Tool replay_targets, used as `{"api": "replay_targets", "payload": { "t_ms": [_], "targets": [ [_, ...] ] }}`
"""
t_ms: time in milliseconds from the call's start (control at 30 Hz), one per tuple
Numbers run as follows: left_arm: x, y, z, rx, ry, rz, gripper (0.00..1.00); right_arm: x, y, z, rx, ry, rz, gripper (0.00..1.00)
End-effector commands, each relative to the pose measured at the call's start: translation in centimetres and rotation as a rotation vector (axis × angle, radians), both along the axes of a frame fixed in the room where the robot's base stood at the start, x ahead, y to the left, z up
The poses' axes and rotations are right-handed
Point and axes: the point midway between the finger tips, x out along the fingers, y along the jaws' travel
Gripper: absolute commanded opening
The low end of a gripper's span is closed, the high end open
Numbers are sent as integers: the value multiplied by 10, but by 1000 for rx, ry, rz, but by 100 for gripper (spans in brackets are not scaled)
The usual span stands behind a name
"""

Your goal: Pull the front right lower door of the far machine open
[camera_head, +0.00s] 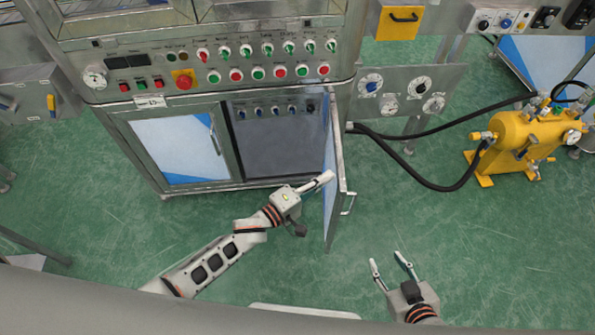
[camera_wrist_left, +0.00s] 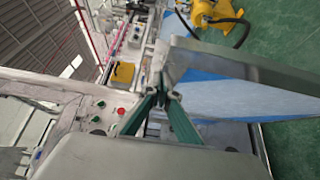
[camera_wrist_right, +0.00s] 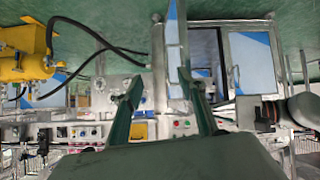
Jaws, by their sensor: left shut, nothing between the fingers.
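The far machine (camera_head: 200,90) stands ahead with a control panel above its lower doors. Its front right lower door (camera_head: 330,200) stands wide open, swung out toward me, with its handle (camera_head: 348,203) on the right face. The opening shows an inner panel (camera_head: 270,140) with a row of knobs. My left gripper (camera_head: 328,177) is shut and empty, its fingertips at the door's inner side near the top edge; I cannot tell whether they touch. In the left wrist view the door (camera_wrist_left: 230,95) lies close beyond the fingers. My right gripper (camera_head: 388,262) is open and empty, right of the door.
The left lower door (camera_head: 175,148) is closed. A yellow pump unit (camera_head: 525,135) stands at the right, with black hoses (camera_head: 440,185) running to the machine.

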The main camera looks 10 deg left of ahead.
Motion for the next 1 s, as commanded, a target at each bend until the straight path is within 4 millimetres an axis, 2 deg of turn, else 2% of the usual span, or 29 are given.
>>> {"api": "replay_targets", "payload": {
  "t_ms": [33,200,400,633,1000],
  "targets": [
    [0,-15,1,-3,0,-6,0,0,0,0,1,0,0,40],
    [1,-58,-2,-3,1,-11,0,-2,1,-5,2,6,1,40],
    [5,-92,-3,-2,2,-11,0,-3,0,-10,-5,8,3,40],
    [10,-110,-2,-1,1,-11,0,3,-1,-4,-8,-8,2,40],
    [11,-113,-1,0,0,-11,0,7,-3,-3,-12,-16,-1,40]
  ]
}}
